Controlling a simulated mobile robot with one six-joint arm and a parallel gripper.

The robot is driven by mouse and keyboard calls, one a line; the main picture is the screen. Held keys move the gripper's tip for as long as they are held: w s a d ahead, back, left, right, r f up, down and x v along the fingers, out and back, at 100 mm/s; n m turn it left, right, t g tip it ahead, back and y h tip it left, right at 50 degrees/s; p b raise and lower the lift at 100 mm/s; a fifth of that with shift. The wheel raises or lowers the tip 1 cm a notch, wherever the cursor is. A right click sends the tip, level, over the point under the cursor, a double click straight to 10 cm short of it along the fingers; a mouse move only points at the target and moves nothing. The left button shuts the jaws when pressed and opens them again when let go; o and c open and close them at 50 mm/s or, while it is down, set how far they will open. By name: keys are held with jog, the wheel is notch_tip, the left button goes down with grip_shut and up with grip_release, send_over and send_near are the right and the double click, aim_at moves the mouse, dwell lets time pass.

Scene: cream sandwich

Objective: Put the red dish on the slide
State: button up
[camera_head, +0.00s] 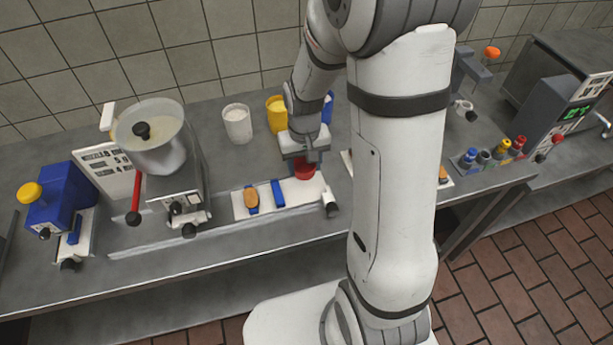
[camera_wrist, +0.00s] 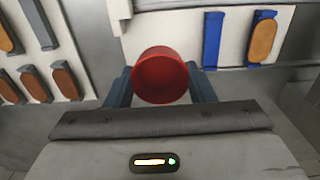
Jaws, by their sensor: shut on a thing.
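My gripper (camera_head: 303,150) is shut on the red dish (camera_head: 305,170), a small round cup-like dish. In the wrist view the red dish (camera_wrist: 161,72) stands between the two dark fingers with its opening facing the camera. In the head view the dish overlaps the right end of a white board (camera_head: 302,194); I cannot tell whether it touches. The board bears a bare blue bar (camera_head: 278,193), which looks like the slide, and another blue bar with a brown oval piece (camera_head: 251,198). The bare blue bar also shows in the wrist view (camera_wrist: 212,40).
A white container (camera_head: 237,124) and a yellow container (camera_head: 277,115) stand behind the board. A machine with a metal bowl (camera_head: 155,150) is on the left. Another white board with several brown pieces (camera_wrist: 65,60) lies beside. Several small coloured bottles (camera_head: 490,154) stand at the right.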

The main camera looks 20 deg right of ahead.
aim_at(305, 187)
jog(key=shift+f, duration=3.05)
jog(key=shift+f, duration=0.1)
jog(key=o, duration=0.9)
jog(key=shift+o, duration=0.2)
notch_tip(305, 187, up, 12)
jog(key=shift+r, duration=0.1)
jog(key=s+r+t, duration=0.3)
jog(key=s+r, duration=0.8)
jog(key=s, duration=0.3)
jog(key=shift+s+d+r, duration=0.2)
jog(key=shift+r, duration=0.1)
